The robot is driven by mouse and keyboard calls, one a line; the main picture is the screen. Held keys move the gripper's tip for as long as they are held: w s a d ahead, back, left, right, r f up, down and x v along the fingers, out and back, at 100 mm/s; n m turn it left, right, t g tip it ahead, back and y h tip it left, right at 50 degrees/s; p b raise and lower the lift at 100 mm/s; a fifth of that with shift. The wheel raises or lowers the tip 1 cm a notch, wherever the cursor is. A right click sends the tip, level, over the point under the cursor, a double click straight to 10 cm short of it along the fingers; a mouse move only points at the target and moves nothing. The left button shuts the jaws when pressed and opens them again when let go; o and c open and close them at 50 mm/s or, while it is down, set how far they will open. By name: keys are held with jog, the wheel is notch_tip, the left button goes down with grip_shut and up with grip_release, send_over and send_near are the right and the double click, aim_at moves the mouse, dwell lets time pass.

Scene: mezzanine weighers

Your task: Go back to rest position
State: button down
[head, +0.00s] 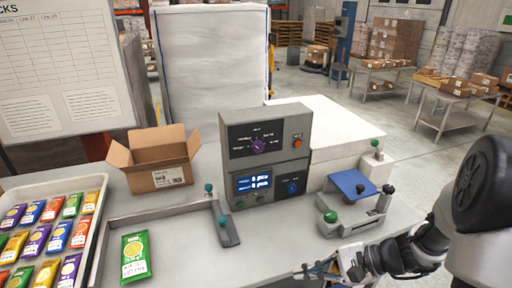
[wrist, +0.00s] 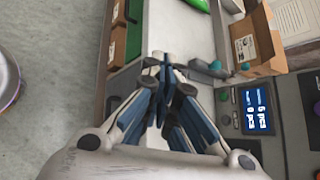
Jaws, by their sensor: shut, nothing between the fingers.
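My gripper (head: 306,271) is at the front edge of the bench in the head view, low in the picture, with my arm reaching in from the right. In the wrist view its blue and grey fingers (wrist: 167,64) are drawn together with nothing between them. A grey control box (head: 266,156) with a lit blue display stands behind it; the display (wrist: 256,109) also shows in the wrist view. A weigher with a blue plate (head: 352,183) and green knobs is behind and right of my gripper.
A green packet (head: 135,257) lies on the bench, left of a low metal rail (head: 226,231). An open cardboard box (head: 160,160) and a tray (head: 96,235) of coloured packets are farther left. Floor (wrist: 50,50) shows beside the bench.

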jog(key=s+d+r+n+t+h, duration=0.1)
jog(key=s+r+n+t+h, duration=0.1)
jog(key=s+r+n+h, duration=0.9)
jog(key=s+r+n, duration=0.2)
jog(key=s+r, duration=0.2)
jog(key=s, duration=0.1)
jog(key=shift+d, duration=0.35)
